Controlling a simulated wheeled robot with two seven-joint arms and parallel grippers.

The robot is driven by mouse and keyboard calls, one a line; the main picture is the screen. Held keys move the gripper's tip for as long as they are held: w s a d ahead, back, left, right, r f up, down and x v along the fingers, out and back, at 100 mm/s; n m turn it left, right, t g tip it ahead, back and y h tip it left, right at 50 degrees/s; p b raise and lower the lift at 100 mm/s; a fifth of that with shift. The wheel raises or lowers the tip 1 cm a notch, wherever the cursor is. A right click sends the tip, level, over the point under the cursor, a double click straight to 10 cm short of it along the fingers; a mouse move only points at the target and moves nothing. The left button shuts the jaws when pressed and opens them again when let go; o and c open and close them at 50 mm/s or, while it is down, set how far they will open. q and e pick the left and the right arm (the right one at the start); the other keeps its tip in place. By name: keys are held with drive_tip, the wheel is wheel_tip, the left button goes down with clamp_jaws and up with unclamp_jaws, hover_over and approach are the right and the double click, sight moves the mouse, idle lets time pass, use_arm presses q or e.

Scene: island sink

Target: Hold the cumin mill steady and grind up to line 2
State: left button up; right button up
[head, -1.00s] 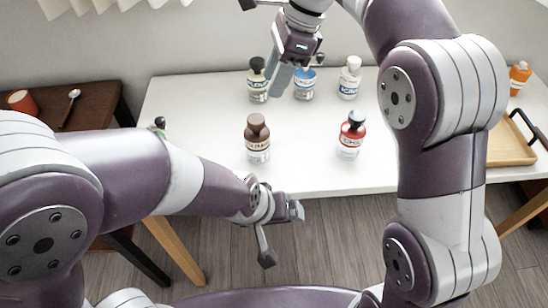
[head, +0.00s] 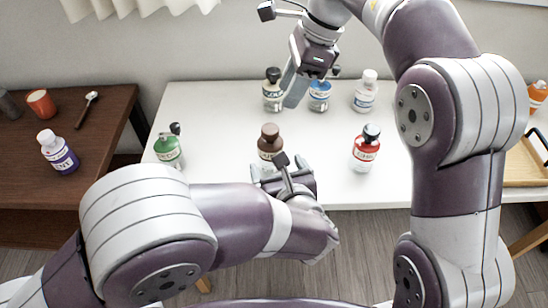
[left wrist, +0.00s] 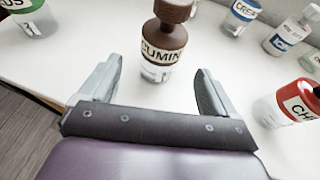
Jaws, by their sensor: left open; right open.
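The cumin mill (head: 270,143) is a brown-topped bottle with a pale label, upright near the front of the white table. In the left wrist view the mill (left wrist: 163,42) shows its CUMIN label and a clear lower part; I cannot make out line 2. My left gripper (head: 282,172) is open just in front of the mill. In the left wrist view its fingers (left wrist: 157,92) point at the mill, one to each side, not touching it. My right gripper (head: 295,92) is open and empty, raised above the back of the table.
A red-labelled bottle (head: 366,148) stands right of the mill, a green one (head: 168,150) left. Bottles with black (head: 272,90), blue (head: 319,95) and white (head: 366,92) tops stand behind. A brown side table (head: 100,150) holds a purple-labelled bottle (head: 58,151). A wooden tray (head: 525,165) is at right.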

sight(270, 153)
use_arm(q)
drive_tip(key=x, duration=0.7)
drive_tip(key=shift+w+f, duration=0.1)
drive_tip(key=c, duration=1.1)
drive_tip(key=shift+c, duration=0.2)
